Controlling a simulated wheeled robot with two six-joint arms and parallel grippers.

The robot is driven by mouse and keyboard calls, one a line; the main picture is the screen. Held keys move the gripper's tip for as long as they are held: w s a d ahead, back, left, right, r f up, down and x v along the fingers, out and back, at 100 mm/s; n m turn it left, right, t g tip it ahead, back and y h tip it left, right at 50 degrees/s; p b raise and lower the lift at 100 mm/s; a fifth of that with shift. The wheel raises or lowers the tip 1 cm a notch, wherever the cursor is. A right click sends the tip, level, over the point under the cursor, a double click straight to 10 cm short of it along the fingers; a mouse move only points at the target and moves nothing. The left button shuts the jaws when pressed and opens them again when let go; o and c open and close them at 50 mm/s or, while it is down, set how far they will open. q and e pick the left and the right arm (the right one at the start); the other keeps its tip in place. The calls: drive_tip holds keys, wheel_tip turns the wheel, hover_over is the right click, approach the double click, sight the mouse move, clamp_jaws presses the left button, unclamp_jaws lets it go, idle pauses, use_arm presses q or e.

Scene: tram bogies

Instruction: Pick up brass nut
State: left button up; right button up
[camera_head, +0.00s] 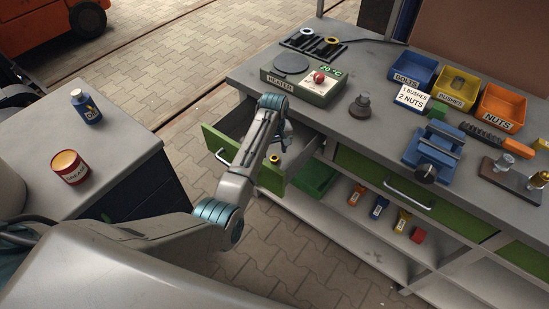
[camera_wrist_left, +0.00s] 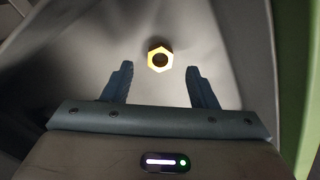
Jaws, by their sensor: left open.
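The brass nut (camera_head: 275,160) lies in the open drawer (camera_head: 216,143) with the green front, below the heater. My left gripper (camera_head: 283,146) reaches down into the drawer close to the nut. In the left wrist view its two fingers (camera_wrist_left: 160,67) are apart, and the nut appears between and just beyond the tips, untouched. The exact height gap cannot be told. My right gripper is not in view.
The drawer's walls surround the nut, with a green edge (camera_wrist_left: 293,70) at the right of the wrist view. Above are the heater (camera_head: 303,84) and bins for bolts (camera_head: 413,72), bushes (camera_head: 453,89) and nuts (camera_head: 500,107). A grey cabinet (camera_head: 120,165) stands left.

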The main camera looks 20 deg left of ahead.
sight(274, 157)
use_arm(q)
wheel_tip(274, 157, down, 2)
drive_tip(key=shift+f, duration=0.55)
drive_tip(key=c, duration=1.1)
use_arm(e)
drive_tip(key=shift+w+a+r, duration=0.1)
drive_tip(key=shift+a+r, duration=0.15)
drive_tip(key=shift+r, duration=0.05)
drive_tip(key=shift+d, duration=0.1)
use_arm(q)
drive_tip(key=shift+w+r, duration=0.1)
drive_tip(key=shift+r, duration=0.2)
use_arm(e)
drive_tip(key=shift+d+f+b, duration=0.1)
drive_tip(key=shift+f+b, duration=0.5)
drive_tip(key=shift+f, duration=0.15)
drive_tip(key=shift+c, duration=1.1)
use_arm(q)
wheel_tip(274, 157, up, 10)
drive_tip(key=shift+d+f, duration=0.1)
drive_tip(key=shift+f, duration=0.15)
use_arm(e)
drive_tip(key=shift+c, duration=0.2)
